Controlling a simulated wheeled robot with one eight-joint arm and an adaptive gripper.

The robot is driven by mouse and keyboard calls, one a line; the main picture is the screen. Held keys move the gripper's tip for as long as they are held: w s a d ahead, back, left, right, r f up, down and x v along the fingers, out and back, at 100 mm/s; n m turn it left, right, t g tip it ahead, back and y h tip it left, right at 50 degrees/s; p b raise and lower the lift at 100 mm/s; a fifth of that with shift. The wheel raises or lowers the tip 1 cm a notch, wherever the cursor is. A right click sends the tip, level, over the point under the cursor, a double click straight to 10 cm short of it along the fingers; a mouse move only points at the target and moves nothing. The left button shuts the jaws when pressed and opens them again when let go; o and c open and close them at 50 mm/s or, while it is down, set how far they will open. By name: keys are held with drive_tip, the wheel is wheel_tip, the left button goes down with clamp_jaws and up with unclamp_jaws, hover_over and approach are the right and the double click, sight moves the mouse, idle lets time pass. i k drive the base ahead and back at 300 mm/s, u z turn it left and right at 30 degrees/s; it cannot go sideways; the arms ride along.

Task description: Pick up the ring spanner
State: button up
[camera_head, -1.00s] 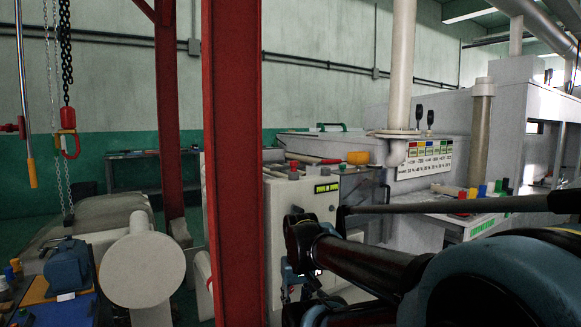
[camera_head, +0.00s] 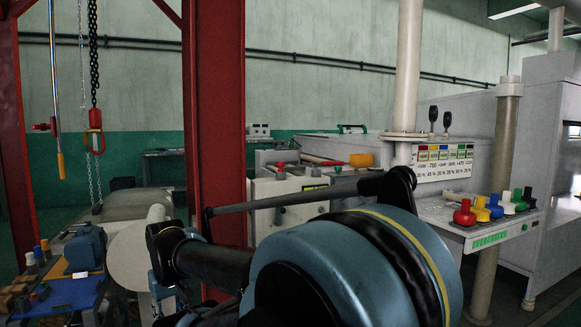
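I cannot make out a ring spanner in this view. My arm crosses the lower middle of the picture, and its big blue joint covers much of the foreground. The arm reaches left to a dark elbow. My gripper's fingers cannot be made out, so I cannot see whether it holds anything.
A blue motor (camera_head: 85,248) stands by a blue mat (camera_head: 62,296) at lower left, with small blocks and knobs nearby. A red post (camera_head: 214,110) rises close behind my arm. A chain with a red hook (camera_head: 94,130) hangs left. A panel with coloured knobs (camera_head: 465,216) stands right.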

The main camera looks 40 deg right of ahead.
sight(328, 164)
drive_tip(key=u, duration=0.6)
drive_tip(key=k, duration=1.5)
drive_tip(key=z, duration=1.7)
drive_tip(key=i, duration=1.25)
